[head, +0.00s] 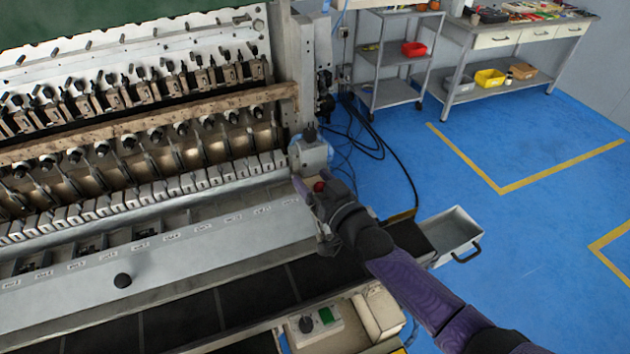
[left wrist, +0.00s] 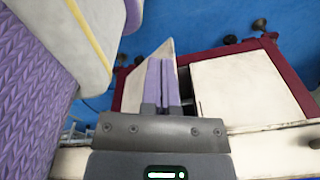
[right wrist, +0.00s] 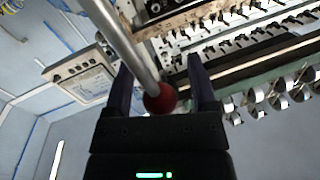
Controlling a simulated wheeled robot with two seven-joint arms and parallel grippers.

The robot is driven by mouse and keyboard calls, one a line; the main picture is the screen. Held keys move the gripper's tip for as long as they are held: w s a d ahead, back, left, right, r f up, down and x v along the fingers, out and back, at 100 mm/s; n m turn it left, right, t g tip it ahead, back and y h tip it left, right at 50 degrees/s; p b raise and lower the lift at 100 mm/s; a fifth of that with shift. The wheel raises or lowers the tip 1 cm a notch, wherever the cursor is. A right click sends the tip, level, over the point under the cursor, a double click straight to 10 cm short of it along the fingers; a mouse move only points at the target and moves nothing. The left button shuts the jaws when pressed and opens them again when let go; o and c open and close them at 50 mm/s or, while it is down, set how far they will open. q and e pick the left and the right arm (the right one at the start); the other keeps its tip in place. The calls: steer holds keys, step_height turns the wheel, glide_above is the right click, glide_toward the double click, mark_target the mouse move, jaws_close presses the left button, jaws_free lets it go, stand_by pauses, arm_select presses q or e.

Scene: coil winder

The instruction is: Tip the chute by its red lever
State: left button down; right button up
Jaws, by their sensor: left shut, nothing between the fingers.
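The red lever's ball knob (head: 319,186) is at the right end of the long grey chute (head: 190,243), which runs along the machine's front. My right gripper (head: 317,193) is at the knob. In the right wrist view the red knob (right wrist: 160,98) and its metal rod (right wrist: 130,45) lie between my two spread fingers, with gaps showing on both sides. My left gripper (left wrist: 161,65) shows only in its own wrist view, its fingers together and empty.
A dark conveyor belt (head: 180,319) runs in front of the chute, with a grey handled bin (head: 457,234) near its right end. A control box with a green button (head: 326,315) stands in front. Blue floor is free at right.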

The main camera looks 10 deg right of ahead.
jaws_close()
stand_by(0.5)
stand_by(0.4)
stand_by(0.4)
